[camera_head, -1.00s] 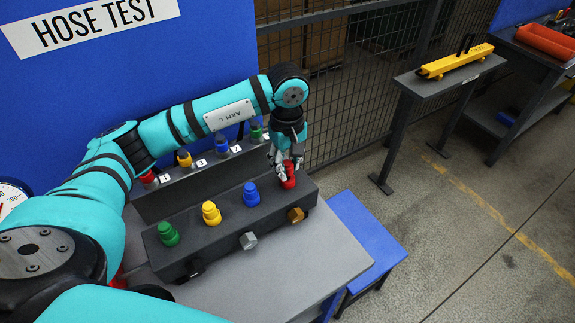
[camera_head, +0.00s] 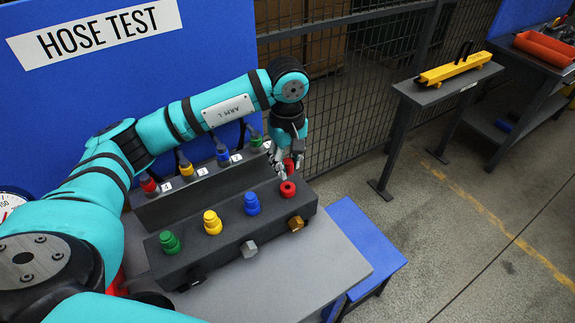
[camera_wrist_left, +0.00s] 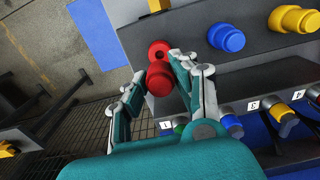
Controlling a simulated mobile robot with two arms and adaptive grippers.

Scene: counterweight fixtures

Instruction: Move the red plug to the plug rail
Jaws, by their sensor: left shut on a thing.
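My left gripper (camera_head: 286,168) is shut on the red plug (camera_head: 289,163), just behind and above the right end of the dark front block (camera_head: 215,234). In the left wrist view the red plug (camera_wrist_left: 160,81) sits between the two fingertips. The red port (camera_head: 288,189) on the block is bare, with its dark hole showing; it also shows in the left wrist view (camera_wrist_left: 158,48). The plug and port look apart. Blue (camera_head: 251,204), yellow (camera_head: 212,222) and green (camera_head: 169,243) plugs stand upright on the block. I cannot tell which part is the plug rail. My right gripper is out of view.
A numbered dark rack (camera_head: 190,198) with coloured hose ends stands behind the block. Both are on a grey table (camera_head: 315,255). A blue stool (camera_head: 365,245) is at the right. A yellow bar (camera_head: 455,68) lies on a separate stand. A mesh fence runs behind.

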